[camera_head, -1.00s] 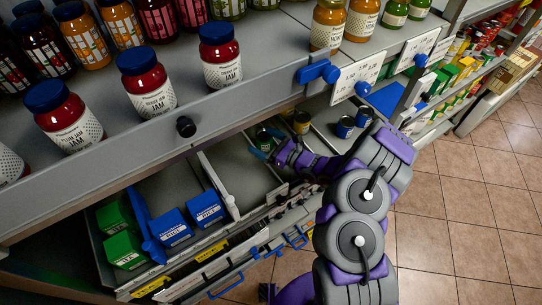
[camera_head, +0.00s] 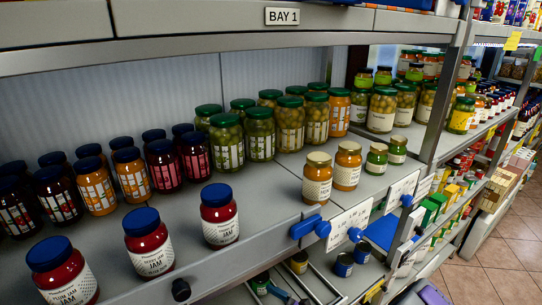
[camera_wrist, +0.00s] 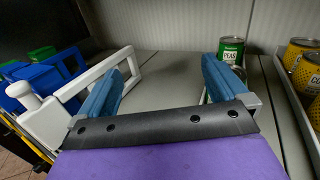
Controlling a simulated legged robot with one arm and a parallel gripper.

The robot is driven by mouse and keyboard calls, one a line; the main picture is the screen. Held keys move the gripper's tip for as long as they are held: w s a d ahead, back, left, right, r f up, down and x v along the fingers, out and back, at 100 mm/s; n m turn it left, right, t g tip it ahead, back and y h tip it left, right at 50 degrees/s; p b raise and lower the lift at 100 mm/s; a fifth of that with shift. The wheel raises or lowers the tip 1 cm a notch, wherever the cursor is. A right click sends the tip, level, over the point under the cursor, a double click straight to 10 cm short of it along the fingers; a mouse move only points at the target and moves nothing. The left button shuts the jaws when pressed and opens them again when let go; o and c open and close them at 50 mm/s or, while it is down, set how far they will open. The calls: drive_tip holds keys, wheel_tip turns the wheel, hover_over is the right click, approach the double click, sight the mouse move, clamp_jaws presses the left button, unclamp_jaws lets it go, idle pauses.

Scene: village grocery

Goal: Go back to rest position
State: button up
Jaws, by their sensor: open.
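My gripper (camera_wrist: 165,66) is open in the wrist view, with its two blue fingers wide apart and nothing between them. It is low over a grey shelf surface (camera_wrist: 165,68) in a lower compartment. A green peas can (camera_wrist: 232,48) stands just beyond the right finger, and that finger hides part of what is below it.
A white divider frame (camera_wrist: 75,95) stands left of the gripper, with blue and green boxes (camera_wrist: 45,75) beyond it. Yellow-labelled cans (camera_wrist: 298,55) stand right, behind a rail. Above, a shelf (camera_head: 262,215) carries jam jars (camera_head: 148,243) and other jars. Tiled floor (camera_head: 500,260) is clear at right.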

drive_tip(key=s+a+r+n+g+y, duration=0.3)
drive_tip(key=a+r+n+g, duration=0.2)
drive_tip(key=r, duration=0.4)
drive_tip(key=s+a+r+n+g+h, duration=0.1)
drive_tip(key=s+r+n+g+h, duration=0.1)
drive_tip(key=s+r+n+g, duration=0.45)
drive_tip(key=s+a+r+n+g+h, duration=0.2)
drive_tip(key=s+r+n+g, duration=0.2)
drive_tip(key=s+r+n, duration=0.45)
drive_tip(key=s+d+f+n+h, duration=0.3)
drive_tip(key=s+d+h, duration=0.5)
drive_tip(key=s, duration=0.3)
drive_tip(key=s+d+r+t+h, duration=0.1)
drive_tip(key=s+d+t+h, duration=0.1)
drive_tip(key=d, duration=0.5)
drive_tip(key=s+d+r+t+h, duration=0.1)
drive_tip(key=s+d+t+h, duration=0.1)
drive_tip(key=d+h, duration=0.3)
drive_tip(key=s+d, duration=0.1)
drive_tip(key=d, duration=0.2)
drive_tip(key=shift+s+d+n, duration=0.2)
drive_tip(key=shift+d+n, duration=0.1)
drive_tip(key=shift+n, duration=0.1)
